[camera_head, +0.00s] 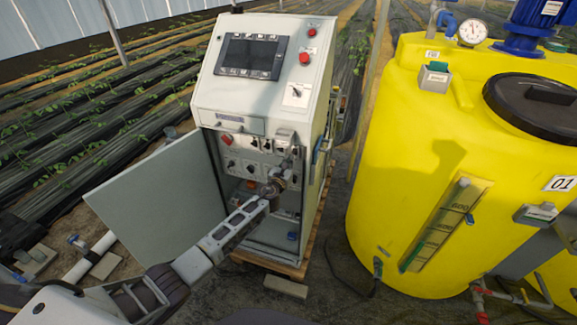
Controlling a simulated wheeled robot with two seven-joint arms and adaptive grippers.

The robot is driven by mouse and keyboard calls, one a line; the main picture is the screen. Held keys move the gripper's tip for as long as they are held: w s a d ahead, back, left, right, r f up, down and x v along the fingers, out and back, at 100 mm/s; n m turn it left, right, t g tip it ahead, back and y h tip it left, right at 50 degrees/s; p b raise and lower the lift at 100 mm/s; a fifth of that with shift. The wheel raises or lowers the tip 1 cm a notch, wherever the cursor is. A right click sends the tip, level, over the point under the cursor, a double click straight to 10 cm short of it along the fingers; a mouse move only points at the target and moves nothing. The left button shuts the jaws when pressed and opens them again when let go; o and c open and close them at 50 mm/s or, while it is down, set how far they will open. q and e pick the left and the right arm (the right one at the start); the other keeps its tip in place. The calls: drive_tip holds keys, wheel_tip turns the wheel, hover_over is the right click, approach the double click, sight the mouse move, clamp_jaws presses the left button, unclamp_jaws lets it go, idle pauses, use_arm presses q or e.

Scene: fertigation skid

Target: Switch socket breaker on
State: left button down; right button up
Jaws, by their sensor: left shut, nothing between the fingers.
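The control cabinet (210,95) stands upright in the middle, with its lower door (165,195) swung open to the left. Inside is a panel (238,150) with a red knob, several dark switches and small sockets. Which of these is the socket breaker is too small to tell. My left arm reaches in from the lower left. My left gripper (289,160) is shut and empty in front of the right part of the panel. It hides some of the fittings there, and I cannot tell whether it touches any of them.
A big yellow tank (400,150) with a black lid stands close on the right. A screen (250,56) and red buttons are on the cabinet's sloped top. A wooden pallet (270,262) is under the cabinet, with a block (285,287) in front. Pipes lie at lower left.

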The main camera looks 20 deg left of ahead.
use_arm(q)
drive_tip(key=s+r, duration=0.1)
drive_tip(key=s, duration=1.1)
drive_tip(key=shift+a, duration=0.2)
idle(0.6)
drive_tip(key=shift+s, duration=0.1)
idle(0.6)
